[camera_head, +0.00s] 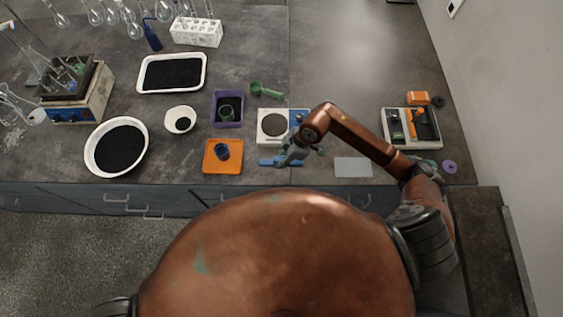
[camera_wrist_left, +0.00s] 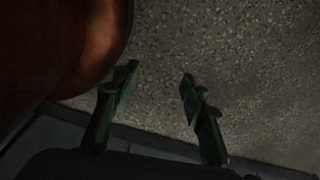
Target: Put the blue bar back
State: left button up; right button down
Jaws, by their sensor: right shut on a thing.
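The blue bar (camera_head: 268,162) lies level near the front edge of the bench, between the orange tray and the pale plate. My right gripper (camera_head: 287,158) reaches down over its right part and is shut on it. The fingers hide some of the bar, and I cannot tell whether it touches the bench. My left gripper (camera_wrist_left: 160,73) is open and empty in the left wrist view, with the speckled floor beyond it. It is not seen in the head view.
A scale (camera_head: 265,138) stands just behind the bar. An orange tray (camera_head: 211,168) with a dark blue cup is at its left. A pale flat plate (camera_head: 353,167) lies to the right. A tool organizer (camera_head: 388,141) stands farther right.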

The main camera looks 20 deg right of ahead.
jog(key=shift+w+d+f, duration=0.1)
jog(key=shift+f, duration=0.8)
jog(key=shift+w+d+f, duration=0.1)
jog(key=shift+f, duration=0.8)
jog(key=shift+f, duration=0.1)
jog(key=c, duration=1.8)
grip_release()
jog(key=shift+o, duration=0.2)
jog(key=v, duration=1.2)
jog(key=shift+a, duration=0.1)
